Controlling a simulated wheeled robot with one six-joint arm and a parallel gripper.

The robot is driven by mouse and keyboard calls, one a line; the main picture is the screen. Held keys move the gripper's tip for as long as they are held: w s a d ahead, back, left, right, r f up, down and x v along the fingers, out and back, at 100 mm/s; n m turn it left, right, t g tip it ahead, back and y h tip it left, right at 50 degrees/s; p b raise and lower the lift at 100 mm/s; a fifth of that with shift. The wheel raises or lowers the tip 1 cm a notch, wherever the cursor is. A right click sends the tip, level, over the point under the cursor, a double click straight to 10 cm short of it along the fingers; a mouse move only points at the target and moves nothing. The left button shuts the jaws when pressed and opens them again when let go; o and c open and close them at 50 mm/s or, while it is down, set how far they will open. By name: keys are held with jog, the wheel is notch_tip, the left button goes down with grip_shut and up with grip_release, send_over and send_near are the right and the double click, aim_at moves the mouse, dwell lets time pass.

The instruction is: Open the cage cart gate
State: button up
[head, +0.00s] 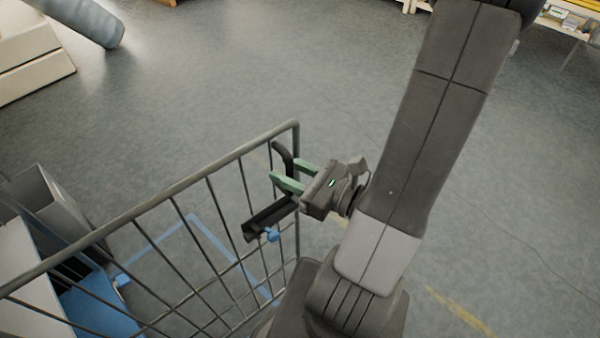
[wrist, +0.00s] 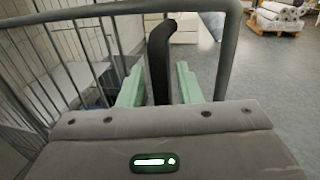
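The cage cart gate (head: 178,190) is a grey barred panel running from the lower left to an upright corner near the middle of the head view. Its top rail also crosses the top of the wrist view (wrist: 90,12). A black curved handle (head: 281,151) stands near the gate's free-looking corner. My gripper (head: 290,174) has green fingers, which are spread apart at the handle. In the wrist view the handle (wrist: 160,60) stands between the two fingers of my gripper (wrist: 158,86), with gaps on both sides. The handle's lower end is hidden behind the gripper body.
A dark block (head: 268,219) with a small blue part shows just below my gripper. A grey box (head: 45,200) and a blue surface (head: 100,305) lie behind the bars at left. A grey-blue roll (head: 88,20) lies upper left. The floor beyond the gate is clear.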

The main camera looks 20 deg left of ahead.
jog(key=shift+d, duration=0.1)
jog(key=s+d, duration=0.2)
jog(key=d, duration=1.1)
jog(key=shift+s+d, duration=0.15)
jog(key=shift+d, duration=0.1)
jog(key=shift+a, duration=0.15)
dwell(0.4)
jog(key=w+a, duration=0.2)
jog(key=a, duration=1)
jog(key=shift+a, duration=0.3)
jog(key=shift+w, duration=0.1)
dwell(0.4)
